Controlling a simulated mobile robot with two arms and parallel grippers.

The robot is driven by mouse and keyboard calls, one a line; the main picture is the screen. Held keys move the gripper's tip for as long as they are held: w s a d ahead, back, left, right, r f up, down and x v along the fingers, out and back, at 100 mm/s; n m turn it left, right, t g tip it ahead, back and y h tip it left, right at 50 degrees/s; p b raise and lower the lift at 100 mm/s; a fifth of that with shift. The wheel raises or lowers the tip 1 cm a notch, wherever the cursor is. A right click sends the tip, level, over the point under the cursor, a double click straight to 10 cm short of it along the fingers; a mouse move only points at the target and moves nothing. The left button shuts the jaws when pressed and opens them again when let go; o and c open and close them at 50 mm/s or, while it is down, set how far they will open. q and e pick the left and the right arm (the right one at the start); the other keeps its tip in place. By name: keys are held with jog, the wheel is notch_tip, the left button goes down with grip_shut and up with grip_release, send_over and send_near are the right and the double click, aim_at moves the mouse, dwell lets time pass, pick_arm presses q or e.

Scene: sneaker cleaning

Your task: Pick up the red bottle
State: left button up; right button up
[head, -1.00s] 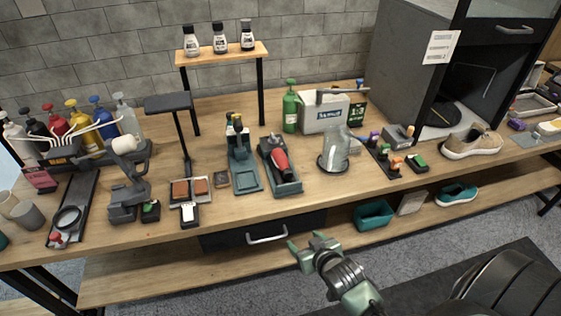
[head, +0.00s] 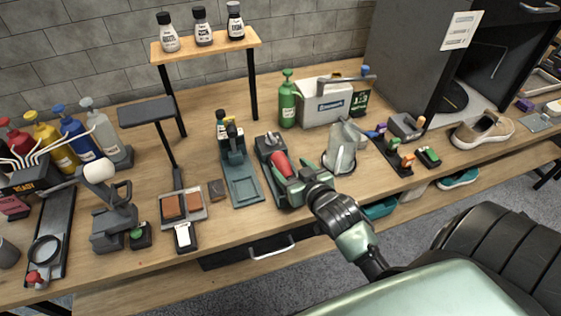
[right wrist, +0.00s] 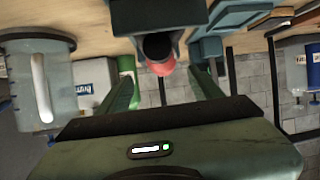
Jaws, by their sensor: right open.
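A red bottle (head: 282,162) lies tilted in a dark holder (head: 268,143) near the middle of the bench. My right gripper (head: 291,180) is open at its front end, over the holder's near part. In the right wrist view the red bottle (right wrist: 160,69) shows between the two spread green fingers, beneath a dark round part. I cannot tell whether a finger touches it. Part of the bottle is hidden by the holder and gripper. Another red bottle (head: 14,138), with a pump top, stands in the rack at the far left. My left gripper is not in view.
A clear jug (head: 341,150) stands close to the right of my gripper. A green pump bottle (head: 287,103) and a white box (head: 325,103) stand behind. A teal stand (head: 240,183) is to the left. A raised shelf (head: 207,47) is at the back.

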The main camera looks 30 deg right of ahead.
aim_at(285, 166)
jog(key=p+x, duration=0.1)
jog(key=x, duration=0.2)
jog(key=shift+s+a+f, duration=0.1)
jog(key=shift+a+f, duration=0.05)
jog(key=shift+a, duration=0.05)
jog(key=shift+x, duration=1.2)
jog(key=shift+f, duration=0.3)
jog(key=c, duration=1.2)
jog(key=shift+r, duration=0.1)
grip_shut()
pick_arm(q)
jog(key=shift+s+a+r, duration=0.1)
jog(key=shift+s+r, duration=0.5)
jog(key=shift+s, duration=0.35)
pick_arm(e)
jog(key=shift+r, duration=0.1)
